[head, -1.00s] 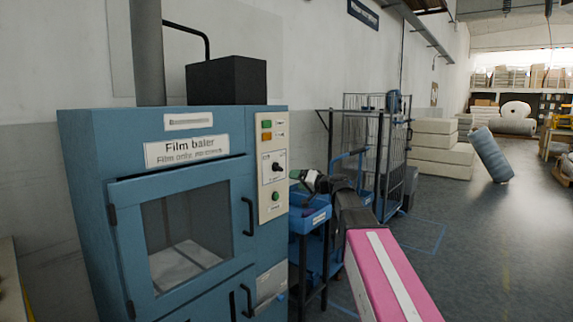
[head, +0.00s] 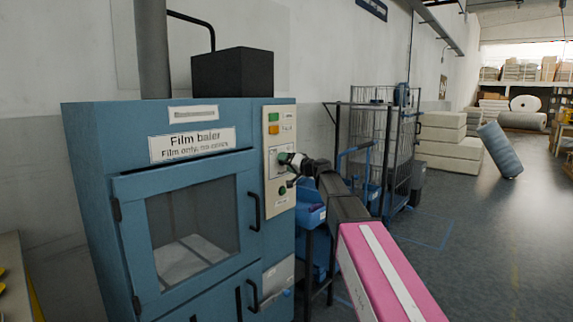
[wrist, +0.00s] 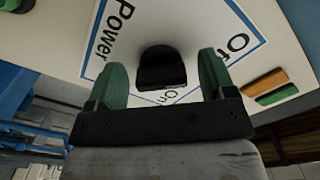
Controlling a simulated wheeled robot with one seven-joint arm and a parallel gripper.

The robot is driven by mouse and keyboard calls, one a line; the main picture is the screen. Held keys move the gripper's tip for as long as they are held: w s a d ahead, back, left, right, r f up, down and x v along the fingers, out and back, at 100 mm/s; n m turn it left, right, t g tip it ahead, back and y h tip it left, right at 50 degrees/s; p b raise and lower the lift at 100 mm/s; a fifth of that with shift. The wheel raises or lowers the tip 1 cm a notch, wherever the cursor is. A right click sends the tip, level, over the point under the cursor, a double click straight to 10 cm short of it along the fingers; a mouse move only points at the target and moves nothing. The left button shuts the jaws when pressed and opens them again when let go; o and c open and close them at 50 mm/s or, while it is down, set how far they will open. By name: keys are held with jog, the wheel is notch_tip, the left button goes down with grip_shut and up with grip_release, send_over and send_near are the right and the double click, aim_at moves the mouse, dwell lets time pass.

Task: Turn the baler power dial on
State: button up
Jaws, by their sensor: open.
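The power dial is a black knob (wrist: 162,68) on a white plate marked "Power", "Off" and "On". In the wrist view it sits between the two green fingers of my open gripper (wrist: 161,74), with a gap on each side. Which mark the dial points to I cannot tell. In the head view my gripper (head: 288,170) is at the control panel (head: 280,113) of the blue film baler (head: 88,165) and hides the dial.
Orange and green rectangles (wrist: 266,82) lie right of the dial plate in the wrist view. A green button (head: 282,191) sits low on the panel. A blue bin (head: 311,215) and a wire cage trolley (head: 385,150) stand right of the baler. Open floor lies further right.

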jog(key=shift+a, duration=0.15)
jog(key=shift+c, duration=0.3)
jog(key=c, duration=0.9)
jog(key=shift+m, duration=0.4)
jog(key=m, duration=0.3)
jog(key=shift+m, duration=0.4)
jog(key=m, duration=0.4)
jog(key=shift+r, duration=0.15)
jog(key=m, duration=0.9)
jog(key=shift+r, duration=0.1)
jog(key=shift+m, duration=0.3)
